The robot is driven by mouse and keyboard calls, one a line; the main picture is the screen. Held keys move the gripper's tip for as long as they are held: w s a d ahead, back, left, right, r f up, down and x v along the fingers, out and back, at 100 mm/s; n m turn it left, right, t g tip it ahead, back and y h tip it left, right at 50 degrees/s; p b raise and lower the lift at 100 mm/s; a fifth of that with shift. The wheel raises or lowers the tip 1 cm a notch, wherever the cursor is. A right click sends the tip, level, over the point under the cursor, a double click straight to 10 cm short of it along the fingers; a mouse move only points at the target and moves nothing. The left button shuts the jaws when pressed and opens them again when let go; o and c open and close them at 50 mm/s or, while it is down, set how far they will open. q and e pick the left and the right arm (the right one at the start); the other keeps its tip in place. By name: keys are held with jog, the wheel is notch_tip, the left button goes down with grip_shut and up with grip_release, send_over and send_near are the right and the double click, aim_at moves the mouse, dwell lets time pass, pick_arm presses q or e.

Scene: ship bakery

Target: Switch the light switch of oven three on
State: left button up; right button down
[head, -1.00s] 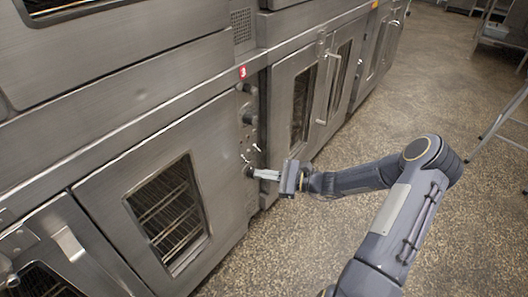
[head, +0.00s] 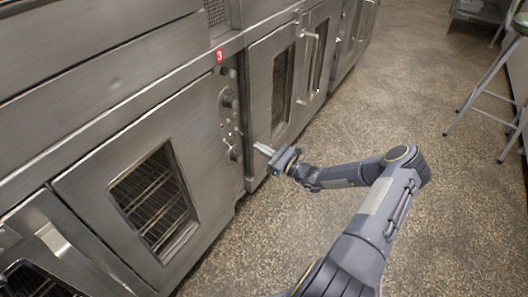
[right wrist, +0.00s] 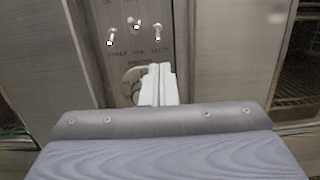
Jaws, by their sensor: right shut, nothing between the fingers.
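Oven three carries a red label with a 3 (head: 219,55) above its narrow control panel (head: 229,113). In the right wrist view, three small metal toggle switches sit above printed words that look like power, fan and light. The rightmost, the light switch (right wrist: 157,32), is just above my fingertips in the picture. I cannot surely tell whether it is on. The left toggle (right wrist: 110,38) and middle toggle (right wrist: 136,22) are beside it. My right gripper (head: 263,149) is shut and empty, in front of the panel and apart from it. My left gripper is not in view.
A round dial (right wrist: 134,76) lies below the switches, partly hidden by my fingers. The oven door (head: 155,200) with its window is left of the panel; another oven door (head: 271,90) is to its right. Open speckled floor (head: 400,100) lies right. A stool (head: 490,85) stands far right.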

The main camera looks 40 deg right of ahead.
aim_at(241, 133)
jog(key=b+x, duration=0.1)
jog(key=x, duration=0.5)
jog(key=shift+w+a, duration=0.1)
jog(key=shift+w, duration=0.05)
jog(key=r+g+h+p, duration=0.1)
jog(key=g+p, duration=0.1)
jog(key=p, duration=0.3)
jog(key=r+g+p, duration=0.1)
jog(key=g+p, duration=0.1)
jog(key=p, duration=0.3)
jog(key=s+r+g+h+p, duration=0.1)
jog(key=r+g+p, duration=0.1)
jog(key=p, duration=0.3)
jog(key=shift+g+h, duration=0.3)
jog(key=shift+g, duration=0.2)
jog(key=shift+s+d+f, duration=0.1)
jog(key=shift+d+f, duration=0.15)
jog(key=shift+f, duration=0.2)
